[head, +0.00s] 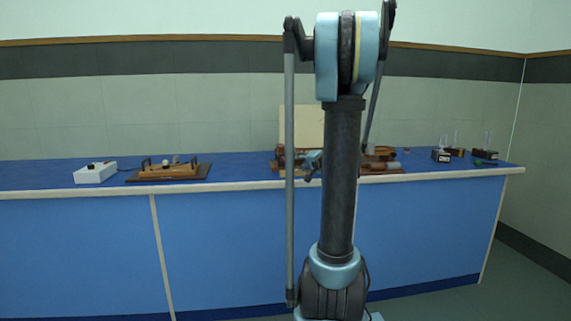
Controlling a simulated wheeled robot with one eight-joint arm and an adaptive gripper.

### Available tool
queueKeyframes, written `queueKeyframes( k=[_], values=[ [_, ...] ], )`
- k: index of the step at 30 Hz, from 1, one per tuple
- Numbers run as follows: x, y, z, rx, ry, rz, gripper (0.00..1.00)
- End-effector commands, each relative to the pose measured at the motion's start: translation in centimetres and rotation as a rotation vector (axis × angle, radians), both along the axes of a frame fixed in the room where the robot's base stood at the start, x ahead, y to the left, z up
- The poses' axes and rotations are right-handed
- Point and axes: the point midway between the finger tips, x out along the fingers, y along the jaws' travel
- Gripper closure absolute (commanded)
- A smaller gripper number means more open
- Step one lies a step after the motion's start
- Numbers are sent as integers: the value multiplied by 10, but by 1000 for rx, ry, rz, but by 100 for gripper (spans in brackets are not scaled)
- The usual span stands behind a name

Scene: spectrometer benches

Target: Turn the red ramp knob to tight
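I cannot make out a red ramp knob in the head view. A wooden apparatus (388,170) with a cream upright panel (300,125) behind it stands on the bench at the middle, and my arm hides much of it. My gripper (309,174) seems to be the small light-blue and dark part just left of my arm column, in front of this apparatus. It is too small and too covered to show its fingers, or whether it touches anything. A second wooden apparatus (170,171) on a dark base stands at the left, with a small pale round knob on top.
The blue bench top (235,170) has a pale front edge and is clear between the two apparatuses. A white box (95,173) stands at far left. Small dark-based stands (441,155) with clear upright parts are at the right end. A tiled wall closes the back.

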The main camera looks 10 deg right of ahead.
Motion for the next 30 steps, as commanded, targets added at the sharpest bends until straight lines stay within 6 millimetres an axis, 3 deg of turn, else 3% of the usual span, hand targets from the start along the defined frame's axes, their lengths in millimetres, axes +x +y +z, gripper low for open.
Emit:
queueKeyframes(
  k=[21, 30],
  values=[
    [95, 34, -21, -1, 1, 3, 64],
    [125, 45, -28, -2, 0, 2, 64]
  ],
)
